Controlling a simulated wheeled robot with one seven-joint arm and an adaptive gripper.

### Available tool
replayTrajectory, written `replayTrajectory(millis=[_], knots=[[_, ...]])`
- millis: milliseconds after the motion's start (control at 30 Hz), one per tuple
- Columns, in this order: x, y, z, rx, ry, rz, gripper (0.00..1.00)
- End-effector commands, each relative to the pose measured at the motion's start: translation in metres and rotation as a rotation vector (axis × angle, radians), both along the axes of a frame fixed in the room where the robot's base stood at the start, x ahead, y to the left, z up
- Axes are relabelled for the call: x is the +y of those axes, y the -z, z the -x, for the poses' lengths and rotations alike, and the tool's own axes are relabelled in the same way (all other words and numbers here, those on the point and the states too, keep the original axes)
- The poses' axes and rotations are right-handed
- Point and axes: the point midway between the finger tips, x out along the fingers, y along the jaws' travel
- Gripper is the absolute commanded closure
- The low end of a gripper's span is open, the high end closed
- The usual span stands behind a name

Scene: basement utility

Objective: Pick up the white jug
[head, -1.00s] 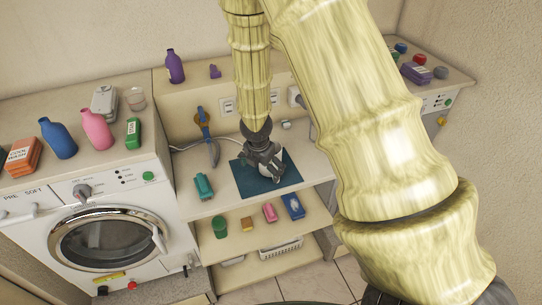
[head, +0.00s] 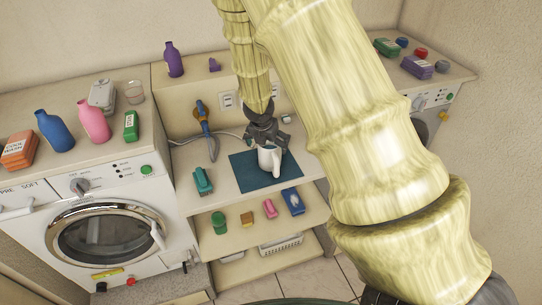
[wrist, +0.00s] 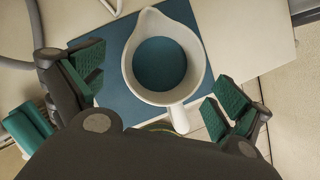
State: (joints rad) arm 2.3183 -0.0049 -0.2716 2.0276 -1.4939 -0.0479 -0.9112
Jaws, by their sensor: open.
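The white jug (head: 269,159) stands upright on a dark teal mat (head: 246,178) on the middle counter. In the wrist view the jug (wrist: 196,55) is seen from above, with its spout at the top and its handle toward the bottom right. It looks empty, its inside bottom teal like the mat. My gripper (head: 264,141) is over the jug in the head view. In the wrist view my gripper (wrist: 158,93) is open, with green-padded fingers apart on either side of the jug's handle end. I see no contact with the jug.
A washing machine (head: 100,235) is at the left. The shelf below holds a green cup (head: 219,223) and other small items. The counter right of the mat looks clear.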

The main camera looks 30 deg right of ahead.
Motion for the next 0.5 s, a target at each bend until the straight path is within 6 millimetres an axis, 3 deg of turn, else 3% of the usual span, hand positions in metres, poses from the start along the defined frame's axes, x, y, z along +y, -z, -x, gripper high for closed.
replayTrajectory(millis=[33, 233, 500], knots=[[-0.002, 0.011, 0.0, 0.002, -0.001, 0.002, 0.0], [-0.008, 0.031, -0.003, 0.001, 0.0, -0.001, 0.0], [-0.012, 0.042, -0.007, 0.0, 0.0, 0.0, 0.0]])
